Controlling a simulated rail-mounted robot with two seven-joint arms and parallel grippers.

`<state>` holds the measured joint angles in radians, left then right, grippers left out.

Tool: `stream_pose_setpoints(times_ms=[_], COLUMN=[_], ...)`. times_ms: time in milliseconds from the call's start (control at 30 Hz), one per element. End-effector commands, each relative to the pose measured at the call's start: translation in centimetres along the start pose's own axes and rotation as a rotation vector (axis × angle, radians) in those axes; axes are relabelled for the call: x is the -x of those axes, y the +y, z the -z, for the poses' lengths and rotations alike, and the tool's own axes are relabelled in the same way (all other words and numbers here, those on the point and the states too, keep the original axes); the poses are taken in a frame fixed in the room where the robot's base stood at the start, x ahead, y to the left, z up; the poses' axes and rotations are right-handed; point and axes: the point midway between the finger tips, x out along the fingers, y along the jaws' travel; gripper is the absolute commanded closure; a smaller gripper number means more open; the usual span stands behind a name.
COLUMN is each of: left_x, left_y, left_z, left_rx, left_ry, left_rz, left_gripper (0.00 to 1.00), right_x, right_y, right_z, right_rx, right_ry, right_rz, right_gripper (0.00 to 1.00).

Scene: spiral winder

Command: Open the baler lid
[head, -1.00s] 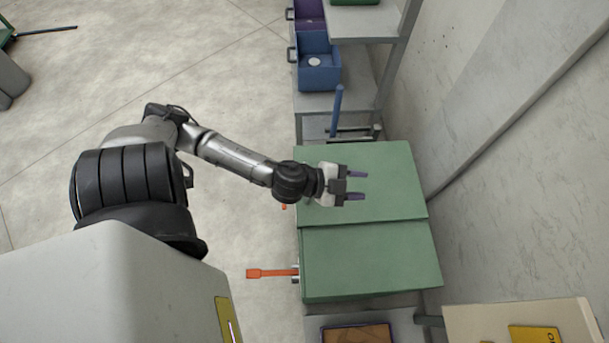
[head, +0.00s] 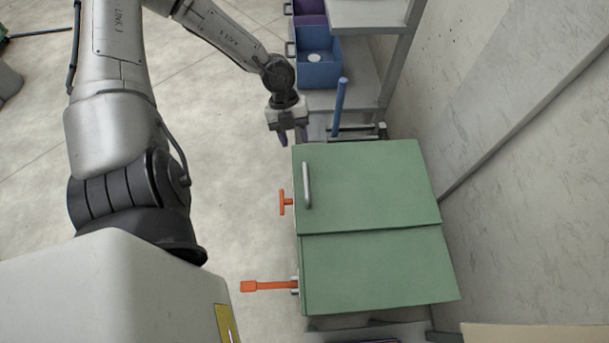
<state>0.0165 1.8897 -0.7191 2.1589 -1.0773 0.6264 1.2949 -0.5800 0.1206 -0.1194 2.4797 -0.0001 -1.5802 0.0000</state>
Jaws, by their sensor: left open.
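The baler shows as a green box with two top panels. The far panel, the lid (head: 375,185), lies flat and carries a silver bar handle (head: 307,185) along its left edge. The near green panel (head: 375,268) sits beside it, also flat. My left gripper (head: 292,137) is open and empty, pointing down, just off the lid's far left corner and apart from the handle. An orange T-shaped handle (head: 286,202) and a longer orange lever (head: 268,286) stick out from the baler's left side. My right gripper is not in view.
A blue upright bar (head: 339,105) stands behind the lid. A blue bin (head: 318,62) and a purple bin (head: 309,12) sit at the shelf beyond. The wall (head: 520,190) runs close along the right. The floor (head: 225,190) left of the baler is clear.

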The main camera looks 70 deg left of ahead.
Motion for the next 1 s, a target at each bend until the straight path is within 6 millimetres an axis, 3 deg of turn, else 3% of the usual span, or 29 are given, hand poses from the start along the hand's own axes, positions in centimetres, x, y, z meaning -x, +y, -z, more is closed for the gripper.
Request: stream_pose_setpoints(times_ms=[300,600,1000], left_x=[-5.7,-10.1,-12.9], left_y=[0.1,0.0,0.0], left_z=[0.1,0.1,0.0], left_rx=[0.002,0.001,0.001], left_ry=[0.007,0.005,0.001], left_rz=[0.0,0.001,0.0], left_gripper=[0.58,0.58,0.58], right_x=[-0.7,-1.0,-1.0], right_y=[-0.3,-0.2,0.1], right_z=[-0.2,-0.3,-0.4], right_rx=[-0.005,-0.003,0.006], right_ry=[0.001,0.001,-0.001], right_rz=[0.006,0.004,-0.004], right_gripper=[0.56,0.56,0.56])
